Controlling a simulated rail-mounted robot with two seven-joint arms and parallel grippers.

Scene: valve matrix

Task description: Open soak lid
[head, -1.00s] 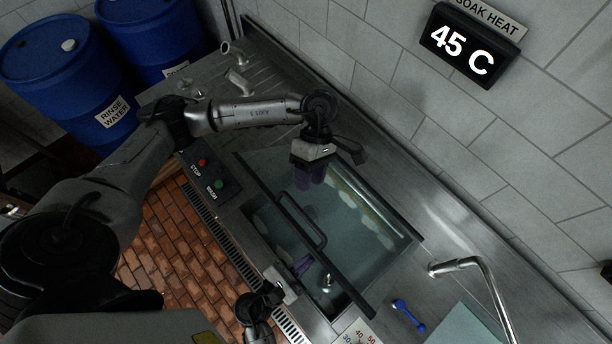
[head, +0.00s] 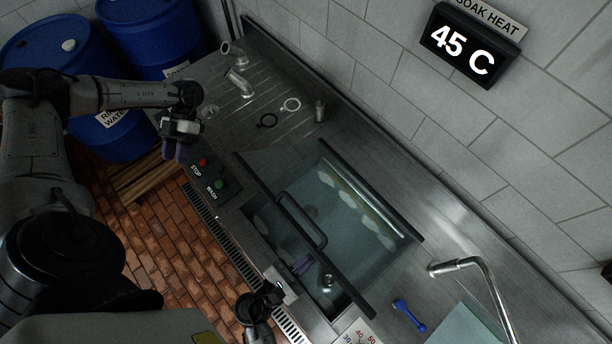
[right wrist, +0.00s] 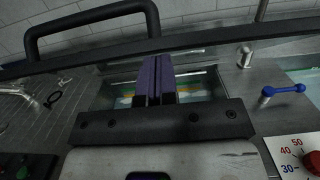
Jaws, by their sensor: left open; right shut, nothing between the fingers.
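The soak lid is a clear pane with a dark front bar (head: 345,285) and a dark loop handle (head: 302,220), over the soak basin (head: 278,262). The bar and handle also cross the upper part of the right wrist view (right wrist: 190,40). My right gripper (head: 304,266) is shut and empty, its purple fingers (right wrist: 153,80) pointing toward the basin close to the bar; I cannot tell whether they touch it. My left gripper (head: 172,152) is open and empty, left of the STOP/WASH panel and away from the lid. The lid's exact tilt is unclear.
The STOP/WASH panel (head: 210,178) is left of the basin. Blue barrels (head: 150,35) stand at the back left.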

